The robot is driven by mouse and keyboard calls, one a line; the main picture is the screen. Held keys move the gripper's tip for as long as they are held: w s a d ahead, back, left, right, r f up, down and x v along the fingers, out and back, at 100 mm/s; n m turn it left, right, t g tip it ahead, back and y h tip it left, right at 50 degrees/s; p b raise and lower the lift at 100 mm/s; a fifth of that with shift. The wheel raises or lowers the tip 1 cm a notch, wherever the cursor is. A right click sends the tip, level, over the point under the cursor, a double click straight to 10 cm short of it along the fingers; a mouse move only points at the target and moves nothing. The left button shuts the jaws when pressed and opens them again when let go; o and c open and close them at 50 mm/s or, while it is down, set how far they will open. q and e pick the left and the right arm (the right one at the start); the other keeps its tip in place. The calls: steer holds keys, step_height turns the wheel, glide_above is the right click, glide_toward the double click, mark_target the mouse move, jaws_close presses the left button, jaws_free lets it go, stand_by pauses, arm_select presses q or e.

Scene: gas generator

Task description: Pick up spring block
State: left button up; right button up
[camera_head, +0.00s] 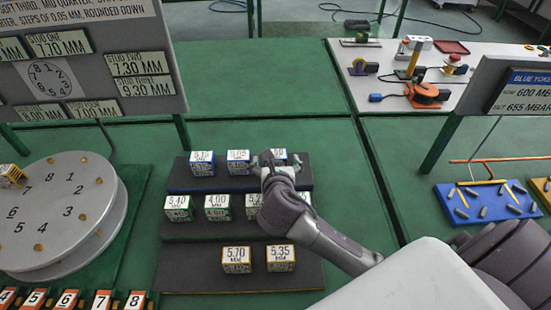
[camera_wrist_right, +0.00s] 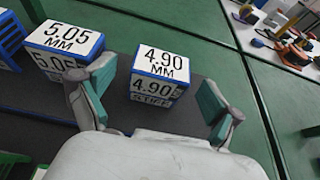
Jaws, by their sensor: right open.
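Small white blocks with MM labels stand on a dark stepped rack (camera_head: 180,225) in the head view; which one is the spring block is not marked. The blue-trimmed 4.90 block (camera_wrist_right: 160,72) stands upright in the right wrist view, between and just beyond the fingers of my right gripper (camera_wrist_right: 155,98). The blue-trimmed 5.05 block (camera_wrist_right: 62,42) is left of it, outside the left finger. In the head view my right gripper (camera_head: 276,162) is open over the top row and partly hides the 4.90 block (camera_head: 279,154). My left gripper is out of view.
Green-trimmed blocks (camera_head: 217,207) fill the middle row, and orange-trimmed 5.70 (camera_head: 236,258) and 5.35 (camera_head: 281,257) blocks the front row. A round numbered plate (camera_head: 60,215) stands left, a blue tray (camera_head: 487,202) right. The green table behind the rack is clear.

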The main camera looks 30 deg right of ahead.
steer(key=x, duration=0.2)
steer(key=shift+w+d+f, duration=0.1)
steer(key=shift+w+f, duration=0.05)
steer(key=shift+w, duration=0.05)
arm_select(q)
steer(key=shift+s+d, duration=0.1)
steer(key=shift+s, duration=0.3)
arm_select(e)
steer(key=shift+c, duration=1.3)
steer(key=c, duration=1.2)
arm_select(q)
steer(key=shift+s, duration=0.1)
arm_select(e)
steer(key=shift+c, duration=0.2)
